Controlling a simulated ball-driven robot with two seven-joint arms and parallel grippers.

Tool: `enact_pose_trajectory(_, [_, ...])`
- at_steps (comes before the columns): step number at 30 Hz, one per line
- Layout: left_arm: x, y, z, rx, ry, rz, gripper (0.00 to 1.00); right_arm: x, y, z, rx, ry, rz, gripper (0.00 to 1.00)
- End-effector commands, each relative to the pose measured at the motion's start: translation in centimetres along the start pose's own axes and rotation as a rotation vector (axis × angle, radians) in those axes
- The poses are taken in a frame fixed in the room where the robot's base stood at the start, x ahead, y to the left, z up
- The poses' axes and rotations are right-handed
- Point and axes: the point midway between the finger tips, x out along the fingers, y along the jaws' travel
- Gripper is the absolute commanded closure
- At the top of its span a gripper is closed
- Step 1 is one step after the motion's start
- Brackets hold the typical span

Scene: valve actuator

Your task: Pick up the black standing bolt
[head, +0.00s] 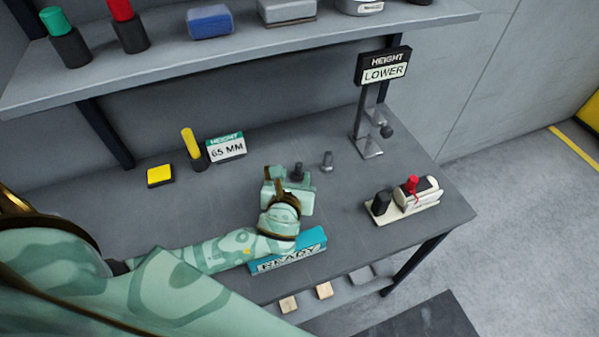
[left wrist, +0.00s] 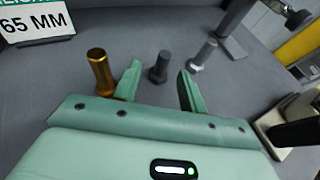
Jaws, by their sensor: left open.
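The black bolt (head: 297,172) stands upright on the grey workbench. In the left wrist view the black bolt (left wrist: 158,68) appears between the tips of my left gripper (left wrist: 158,80), which is open with a finger on either side. Neither finger visibly touches it. In the head view my left gripper (head: 288,182) is over the bench at the bolt and hides its lower part. A gold bolt (left wrist: 100,72) stands beside the left finger, and a silver bolt (left wrist: 203,55) stands behind to the right. The silver bolt also shows in the head view (head: 327,162). My right gripper is out of view.
A "65 MM" height sign (head: 227,149) and a yellow block (head: 159,175) stand left. A "LOWER" sign (head: 383,67) stands on a metal post at the back. A white fixture with a red part (head: 405,199) is right. A teal "READY" block (head: 312,240) is in front.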

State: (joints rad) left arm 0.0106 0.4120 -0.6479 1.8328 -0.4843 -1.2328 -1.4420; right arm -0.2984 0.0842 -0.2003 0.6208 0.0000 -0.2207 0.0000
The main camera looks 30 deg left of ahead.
Motion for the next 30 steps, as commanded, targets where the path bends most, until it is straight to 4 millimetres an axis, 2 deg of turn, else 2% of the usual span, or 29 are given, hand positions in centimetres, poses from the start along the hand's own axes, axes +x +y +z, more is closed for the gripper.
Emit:
enact_pose_trajectory(10, [4.8, -0.3, 0.2, 0.000, -0.001, 0.001, 0.58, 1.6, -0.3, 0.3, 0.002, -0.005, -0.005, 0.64])
enact_pose_trajectory(18, [5.3, -0.3, 0.3, -0.001, 0.000, 0.000, 0.58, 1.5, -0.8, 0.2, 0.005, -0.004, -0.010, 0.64])
enact_pose_trajectory(19, [5.3, -0.3, 0.3, 0.000, 0.000, 0.000, 0.61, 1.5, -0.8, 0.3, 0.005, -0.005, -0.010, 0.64])
enact_pose_trajectory(23, [5.3, -0.3, 0.4, 0.000, 0.000, 0.000, 0.97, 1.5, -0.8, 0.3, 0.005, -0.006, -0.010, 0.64])
enact_pose_trajectory(24, [5.3, -0.3, 0.3, 0.000, 0.000, 0.000, 1.00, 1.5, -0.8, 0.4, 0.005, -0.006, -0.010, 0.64])
enact_pose_trajectory(30, [5.2, -0.3, 0.4, 0.000, 0.000, 0.000, 1.00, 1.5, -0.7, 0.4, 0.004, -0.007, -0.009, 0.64])
